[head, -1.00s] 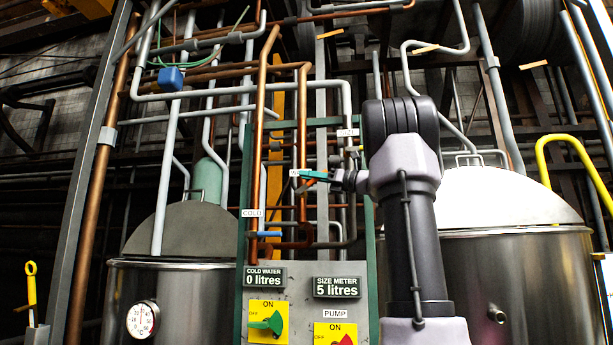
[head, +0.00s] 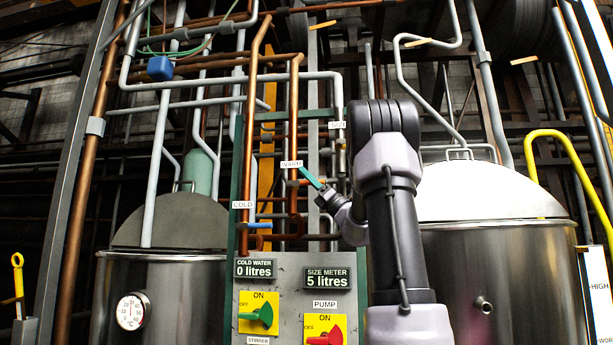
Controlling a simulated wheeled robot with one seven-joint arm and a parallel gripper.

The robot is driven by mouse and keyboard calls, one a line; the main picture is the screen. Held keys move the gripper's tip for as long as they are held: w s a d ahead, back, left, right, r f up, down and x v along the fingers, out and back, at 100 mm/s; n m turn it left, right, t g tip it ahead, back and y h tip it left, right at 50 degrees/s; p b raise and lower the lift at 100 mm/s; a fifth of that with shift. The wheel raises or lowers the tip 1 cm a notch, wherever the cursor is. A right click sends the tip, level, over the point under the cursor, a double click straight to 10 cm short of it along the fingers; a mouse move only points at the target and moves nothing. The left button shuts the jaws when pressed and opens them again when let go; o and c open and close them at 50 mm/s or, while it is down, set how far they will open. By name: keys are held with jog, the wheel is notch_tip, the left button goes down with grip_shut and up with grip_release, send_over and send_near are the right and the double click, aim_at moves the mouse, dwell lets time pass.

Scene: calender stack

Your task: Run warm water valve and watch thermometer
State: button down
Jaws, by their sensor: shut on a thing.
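The warm water valve has a teal lever (head: 311,178) just below the WARM label (head: 291,164) on the central pipework. The lever slants down to the right. My gripper (head: 323,191) is shut on its lower right end; the fingertips are small and dark, so the contact is hard to make out. The round white thermometer (head: 131,311) is on the front of the left steel tank (head: 185,285). Its scale is visible, but the needle is too small to read surely. The cold valve's blue handle (head: 258,225) lies level below the COLD label (head: 243,205).
A control panel (head: 284,285) stands below the valves. Its displays read COLD WATER 0 litres (head: 255,269) and SIZE METER 5 litres (head: 328,278). A green switch (head: 257,316) and red switch (head: 325,336) sit below. Copper and grey pipes crowd the valve. A right tank (head: 510,285) stands behind my arm.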

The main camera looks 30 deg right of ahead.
dwell(0.4)
jog(key=c, duration=1.1)
grip_release()
jog(key=v, duration=1.1)
jog(key=shift+a, duration=0.1)
